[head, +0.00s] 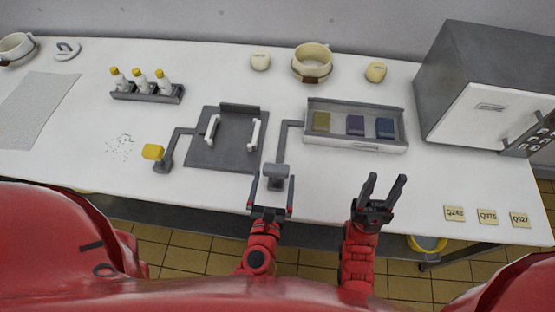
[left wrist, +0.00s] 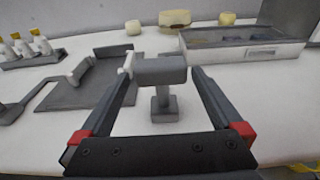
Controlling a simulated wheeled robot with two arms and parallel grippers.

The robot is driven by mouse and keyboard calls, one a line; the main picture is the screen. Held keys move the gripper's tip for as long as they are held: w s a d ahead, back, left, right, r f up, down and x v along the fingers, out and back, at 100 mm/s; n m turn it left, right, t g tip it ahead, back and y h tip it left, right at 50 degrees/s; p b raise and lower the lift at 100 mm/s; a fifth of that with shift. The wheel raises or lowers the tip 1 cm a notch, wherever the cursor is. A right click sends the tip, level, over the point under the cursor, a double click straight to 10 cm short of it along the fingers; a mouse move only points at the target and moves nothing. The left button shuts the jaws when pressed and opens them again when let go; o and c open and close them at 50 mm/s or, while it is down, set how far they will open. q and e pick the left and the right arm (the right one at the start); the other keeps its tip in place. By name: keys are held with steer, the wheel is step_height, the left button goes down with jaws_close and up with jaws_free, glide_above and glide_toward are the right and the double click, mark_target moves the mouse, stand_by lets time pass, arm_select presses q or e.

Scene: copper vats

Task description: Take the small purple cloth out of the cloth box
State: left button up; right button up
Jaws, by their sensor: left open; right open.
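The cloth box (head: 355,145) is a shallow grey tray with a pale front at the right of the counter. The small purple cloth (head: 355,125) lies in its middle, between a yellow-olive cloth (head: 321,121) and a dark blue cloth (head: 385,128). The box also shows at the upper right of the left wrist view (left wrist: 245,54). My left gripper (head: 272,190) is open and empty at the counter's front edge, left of the box, with a grey post-like fixture (left wrist: 160,72) ahead of its fingers. My right gripper (head: 383,188) is open and empty in front of the box.
A grey plate with two white handles (head: 235,140) lies left of the box. A rack of yellow-capped bottles (head: 147,92) and a yellow-topped fixture (head: 153,152) are further left. A large grey cabinet (head: 480,85) stands right of the box. Labelled tags (head: 487,216) lie at front right.

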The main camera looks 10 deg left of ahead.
arm_select(q)
steer(key=w, duration=0.4)
steer(key=w+f, duration=0.1)
steer(key=w, duration=0.2)
steer(key=shift+w, duration=0.1)
steer(key=c, duration=1.1)
steer(key=shift+o, duration=0.2)
steer(key=shift+f, duration=0.1)
